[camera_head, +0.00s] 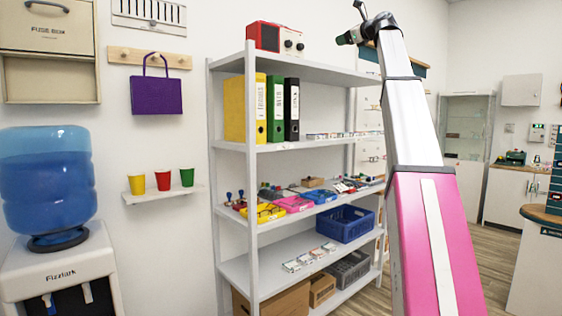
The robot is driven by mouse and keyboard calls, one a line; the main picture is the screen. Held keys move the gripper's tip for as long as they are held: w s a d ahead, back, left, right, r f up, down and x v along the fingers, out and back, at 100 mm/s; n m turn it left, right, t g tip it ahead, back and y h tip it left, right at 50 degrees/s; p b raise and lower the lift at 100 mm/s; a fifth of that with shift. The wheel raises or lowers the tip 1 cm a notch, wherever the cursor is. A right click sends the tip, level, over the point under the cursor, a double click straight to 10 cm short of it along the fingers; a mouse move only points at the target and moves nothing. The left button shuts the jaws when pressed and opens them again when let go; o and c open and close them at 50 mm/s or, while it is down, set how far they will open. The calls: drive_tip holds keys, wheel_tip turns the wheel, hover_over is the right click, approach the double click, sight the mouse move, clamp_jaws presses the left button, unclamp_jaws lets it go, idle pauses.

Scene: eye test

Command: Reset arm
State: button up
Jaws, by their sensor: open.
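My arm rises from the bottom right of the head view, pink below and silver above. My gripper (353,24), small and dark, is at the arm's upper end, near the top edge of the picture. It is open, and I see nothing held in it. It appears in front of the wall, above and right of the shelf's top board. Its fine detail is too small to make out.
A white shelf unit (283,146) with binders, trays and crates stands left of my arm. A red radio (265,37) is on its top. A water cooler (55,260) stands at far left. A counter (540,260) is at right. Some floor (497,262) shows clear.

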drive_tip(key=w+a+f+n+g+h, duration=0.2)
drive_tip(key=f+n, duration=0.1)
drive_tip(key=f, duration=2.2)
drive_tip(key=w+a+f+n+g+h, duration=0.1)
drive_tip(key=w+f+n+g+h, duration=0.2)
drive_tip(key=f, duration=2.2)
drive_tip(key=s+a+f+n+g+h, duration=0.1)
drive_tip(key=s+f+n+g, duration=0.2)
drive_tip(key=f, duration=1)
drive_tip(key=s+a+f+n, duration=0.1)
drive_tip(key=s+f+n, duration=0.35)
drive_tip(key=f, duration=0.85)
drive_tip(key=s+a+f+n+g+h, duration=0.1)
drive_tip(key=s+f+n+g+h, duration=0.3)
drive_tip(key=s+f, duration=2.5)
drive_tip(key=s+n+g, duration=0.1)
drive_tip(key=n+g, duration=0.1)
drive_tip(key=n, duration=0.3)
drive_tip(key=shift+s+a+f, duration=0.2)
drive_tip(key=shift+a+f, duration=0.05)
drive_tip(key=shift+f, duration=0.1)
drive_tip(key=shift+w, duration=0.15)
drive_tip(key=shift+c, duration=0.2)
